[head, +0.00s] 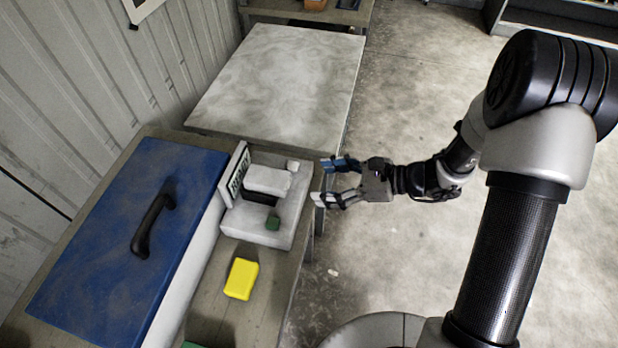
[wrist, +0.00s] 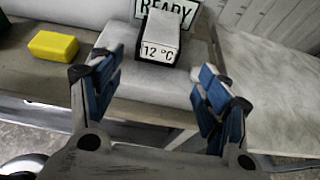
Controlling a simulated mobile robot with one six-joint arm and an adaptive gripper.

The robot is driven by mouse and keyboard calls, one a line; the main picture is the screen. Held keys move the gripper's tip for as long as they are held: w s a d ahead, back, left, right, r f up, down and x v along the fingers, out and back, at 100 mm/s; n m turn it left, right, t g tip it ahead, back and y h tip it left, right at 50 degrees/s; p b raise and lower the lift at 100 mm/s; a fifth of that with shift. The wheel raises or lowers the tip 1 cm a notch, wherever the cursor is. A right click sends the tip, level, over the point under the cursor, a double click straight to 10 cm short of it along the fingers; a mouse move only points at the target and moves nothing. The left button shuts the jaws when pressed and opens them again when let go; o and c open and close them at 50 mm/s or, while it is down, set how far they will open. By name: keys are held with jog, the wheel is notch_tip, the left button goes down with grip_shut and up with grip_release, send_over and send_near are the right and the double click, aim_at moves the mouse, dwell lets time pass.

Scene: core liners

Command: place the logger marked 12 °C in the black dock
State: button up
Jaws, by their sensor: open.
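The logger marked 12 °C (wrist: 160,38) is a pale-topped block whose label faces me in the wrist view. It sits on a white stand (wrist: 150,88), in front of a READY sign (wrist: 167,10). In the head view the pale block (head: 268,179) is on the same stand (head: 245,226), with a black part just below it. I cannot tell whether that black part is the dock. My gripper (head: 326,182) is open and empty, right of the stand and apart from it. In the wrist view its blue-padded fingers (wrist: 160,88) frame the logger from the near side.
A yellow block (head: 241,278) lies on the bench in front of the stand. A blue lid with a black handle (head: 153,222) is left. A bare pale table (head: 285,80) lies behind.

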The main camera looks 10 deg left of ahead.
jog(key=s+d+r+n+g+h, duration=0.2)
jog(key=s+d+r+n+h, duration=0.25)
jog(key=s+r+n, duration=0.65)
jog(key=s+d+r+n+t+h, duration=0.5)
jog(key=s+d+r+n+h, duration=0.2)
jog(key=d, duration=0.5)
notch_tip(320, 180, up, 2)
jog(key=shift+s+d+n+t+h, duration=0.35)
jog(key=shift+s+h, duration=0.3)
jog(key=shift+h, duration=0.4)
